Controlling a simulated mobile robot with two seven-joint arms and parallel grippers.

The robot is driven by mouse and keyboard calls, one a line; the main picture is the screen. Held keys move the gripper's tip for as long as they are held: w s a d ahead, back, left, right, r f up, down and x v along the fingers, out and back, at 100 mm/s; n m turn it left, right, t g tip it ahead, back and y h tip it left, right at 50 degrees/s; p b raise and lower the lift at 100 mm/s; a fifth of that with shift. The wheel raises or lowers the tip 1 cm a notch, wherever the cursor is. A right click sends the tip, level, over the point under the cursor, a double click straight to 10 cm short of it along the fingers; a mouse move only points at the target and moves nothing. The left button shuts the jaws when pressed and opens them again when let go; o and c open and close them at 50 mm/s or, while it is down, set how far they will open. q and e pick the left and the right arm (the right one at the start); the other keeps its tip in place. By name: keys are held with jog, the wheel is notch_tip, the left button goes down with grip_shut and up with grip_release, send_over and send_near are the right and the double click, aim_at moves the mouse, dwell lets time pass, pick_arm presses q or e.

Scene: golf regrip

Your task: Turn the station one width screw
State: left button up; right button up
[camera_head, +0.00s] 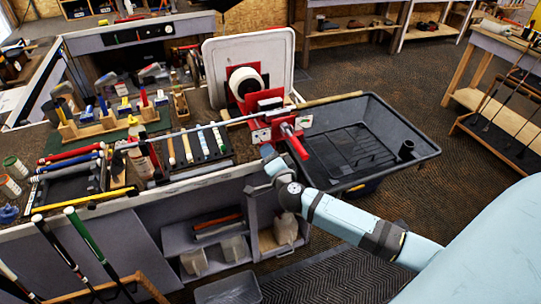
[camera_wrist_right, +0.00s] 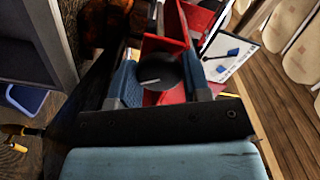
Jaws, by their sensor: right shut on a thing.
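The red clamp station (camera_head: 303,121) stands at the bench's right end, with a long golf shaft (camera_head: 205,126) running through it. A red handle (camera_head: 297,145) sticks out of its front. My right gripper (camera_head: 267,151) is at the front of the station, just left of this handle. In the right wrist view, its two blue fingers (camera_wrist_right: 160,84) stand on either side of a dark round knob (camera_wrist_right: 157,68) with a light line on its face, apparently the width screw. The gripper is shut on this knob. Red station parts show behind it. My left gripper is not in view.
A black wash tub (camera_head: 415,140) stands right of the station. A white tape roll (camera_head: 245,83) is behind it. Several grips and tools lie on the bench left of it. Clubs (camera_head: 85,235) stand at the front left. Carpeted floor (camera_head: 365,72) is open beyond the tub.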

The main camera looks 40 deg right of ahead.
jog(key=n, duration=0.4)
jog(key=shift+n, duration=0.4)
jog(key=n, duration=0.4)
jog(key=shift+n, duration=0.3)
jog(key=o, duration=0.9)
jog(key=shift+s+a, duration=0.1)
jog(key=b+v, duration=0.1)
jog(key=v, duration=1.2)
jog(key=shift+s, duration=0.35)
